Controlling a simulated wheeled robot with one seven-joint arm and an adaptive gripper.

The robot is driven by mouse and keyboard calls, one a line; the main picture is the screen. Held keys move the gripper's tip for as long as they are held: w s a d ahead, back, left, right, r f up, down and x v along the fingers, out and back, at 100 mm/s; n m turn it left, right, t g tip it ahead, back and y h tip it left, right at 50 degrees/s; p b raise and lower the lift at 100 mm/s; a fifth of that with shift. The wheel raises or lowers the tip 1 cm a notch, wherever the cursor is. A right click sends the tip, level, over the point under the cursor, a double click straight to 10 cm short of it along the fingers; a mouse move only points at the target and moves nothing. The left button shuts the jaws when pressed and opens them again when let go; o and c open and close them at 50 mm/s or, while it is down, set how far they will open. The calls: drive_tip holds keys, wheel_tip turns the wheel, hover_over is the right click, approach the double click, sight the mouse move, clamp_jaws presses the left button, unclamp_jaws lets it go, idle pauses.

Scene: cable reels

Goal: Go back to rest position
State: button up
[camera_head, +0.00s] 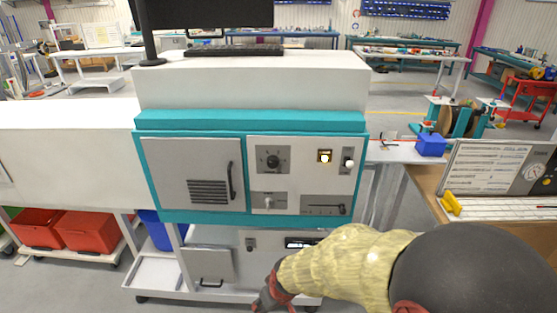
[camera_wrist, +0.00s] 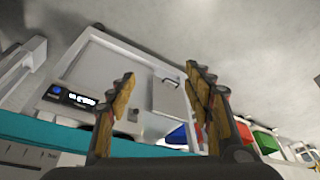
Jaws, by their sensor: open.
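My gripper (camera_head: 270,296) hangs low in front of the lower part of a white and teal machine (camera_head: 250,121) in the head view. My arm comes in from the lower right, with a yellow sleeve and a dark rounded link. In the wrist view the two fingers of my gripper (camera_wrist: 165,95) stand apart with nothing between them. Behind them, the wrist view shows the machine's lower panel with a small lit display (camera_wrist: 75,98) and a handle. The display also shows in the head view (camera_head: 302,242).
A wheeled white base carries the machine. Red bins (camera_head: 88,230) and a blue bin (camera_head: 157,231) sit at the left. A wooden desk (camera_head: 428,183) with a white board (camera_head: 487,170) and a blue box (camera_head: 430,144) stand at the right. Grey floor shows between machine and desk.

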drive_tip(key=s+d+r+m+t, duration=0.1)
drive_tip(key=s+d+r+m, duration=0.1)
drive_tip(key=s+d+r, duration=0.3)
drive_tip(key=s+d+r+m+h, duration=0.1)
drive_tip(key=s+d+r+m, duration=0.1)
drive_tip(key=s+d+r, duration=0.3)
drive_tip(key=s+d+r+m+t+h, duration=0.1)
drive_tip(key=s+d+r+m, duration=0.1)
drive_tip(key=s+d+r, duration=0.4)
drive_tip(key=d+r, duration=0.5)
drive_tip(key=r, duration=0.4)
drive_tip(key=shift+d+r+t, duration=0.15)
drive_tip(key=shift+r+t, duration=0.15)
drive_tip(key=shift+r, duration=0.05)
